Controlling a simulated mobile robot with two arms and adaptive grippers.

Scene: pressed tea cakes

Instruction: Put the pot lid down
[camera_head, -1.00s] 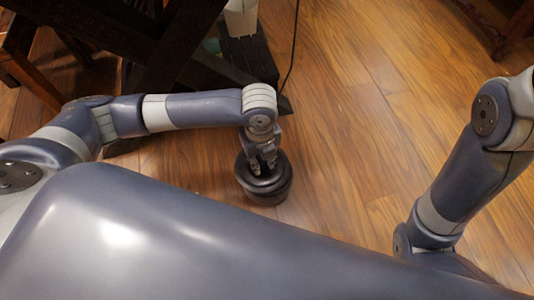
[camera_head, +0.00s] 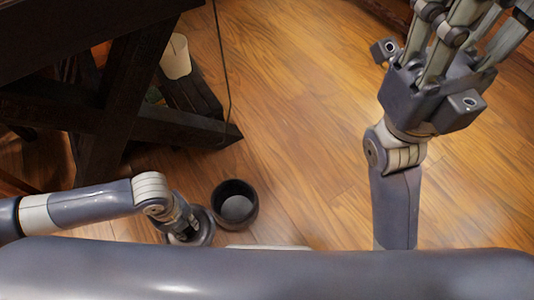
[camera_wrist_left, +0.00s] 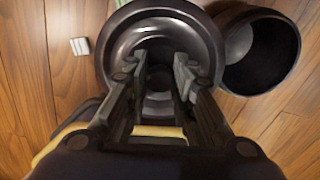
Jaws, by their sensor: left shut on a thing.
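The dark round pot lid (camera_head: 204,234) is beside the pot in the head view, low over or on the floor; I cannot tell whether it touches. In the left wrist view the lid (camera_wrist_left: 204,34) fills the top middle, its knob between my fingers. My left gripper (camera_wrist_left: 160,66) is shut on that knob; in the head view the gripper (camera_head: 184,226) is partly hidden by its own arm. The dark pot (camera_head: 250,196) stands uncovered on the floor to the lid's right, showing a grey inside. My right gripper (camera_head: 450,40) is raised at the top right, its fingertips cut off.
A dark wooden table frame (camera_head: 110,125) stands at the left, with a white container (camera_head: 176,58) by its foot. A thin cord (camera_head: 222,60) hangs beside it. A small pale block (camera_wrist_left: 80,46) lies on the floor. The wooden floor (camera_head: 310,130) is clear in the middle.

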